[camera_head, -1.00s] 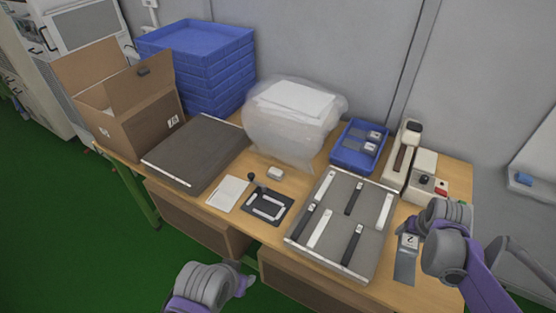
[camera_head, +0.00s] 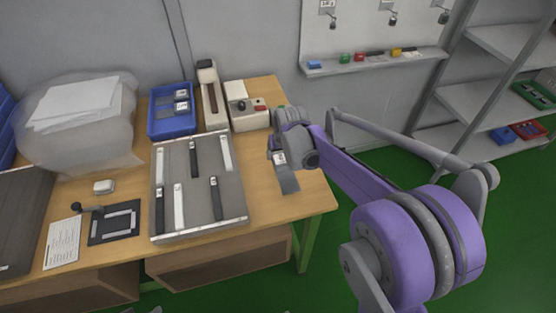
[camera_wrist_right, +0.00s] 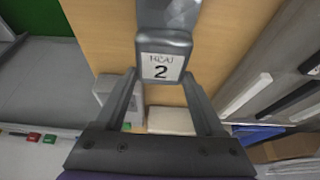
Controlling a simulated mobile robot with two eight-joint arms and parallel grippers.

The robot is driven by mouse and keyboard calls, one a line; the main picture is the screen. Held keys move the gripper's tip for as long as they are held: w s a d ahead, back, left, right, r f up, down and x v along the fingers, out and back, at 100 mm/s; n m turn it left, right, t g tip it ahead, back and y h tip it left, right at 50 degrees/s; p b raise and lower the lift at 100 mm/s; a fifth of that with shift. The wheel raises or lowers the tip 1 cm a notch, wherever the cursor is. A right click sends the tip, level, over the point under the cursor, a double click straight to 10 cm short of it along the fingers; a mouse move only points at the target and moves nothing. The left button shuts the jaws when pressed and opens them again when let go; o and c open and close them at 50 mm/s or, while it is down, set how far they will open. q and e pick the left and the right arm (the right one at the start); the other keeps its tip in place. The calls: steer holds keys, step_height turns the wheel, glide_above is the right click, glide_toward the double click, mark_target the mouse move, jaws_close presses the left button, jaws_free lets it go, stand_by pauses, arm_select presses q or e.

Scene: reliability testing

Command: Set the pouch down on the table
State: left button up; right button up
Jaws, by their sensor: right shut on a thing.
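The pouch (camera_head: 287,179) is a flat grey strip with a white label near its top. It is at the right end of the wooden table (camera_head: 311,195). My right gripper (camera_head: 276,152) is shut on its labelled end. In the right wrist view the pouch (camera_wrist_right: 165,42) sits between the two fingertips of the gripper (camera_wrist_right: 160,75), and its label reads "2" with a word above it. I cannot tell whether the pouch's lower end touches the table. My left gripper is not in view.
A grey tray (camera_head: 233,203) with black and white strips lies left of the pouch. A white device (camera_head: 247,115) and a blue bin (camera_head: 172,124) stand behind. Bare wood lies around the pouch, close to the table's right edge.

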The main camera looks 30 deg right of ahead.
mark_target(280, 161)
steer(key=shift+f, duration=1.85)
steer(key=shift+f+b, duration=0.2)
steer(key=shift+b, duration=0.15)
steer(key=o, duration=1.3)
steer(key=shift+r, duration=0.1)
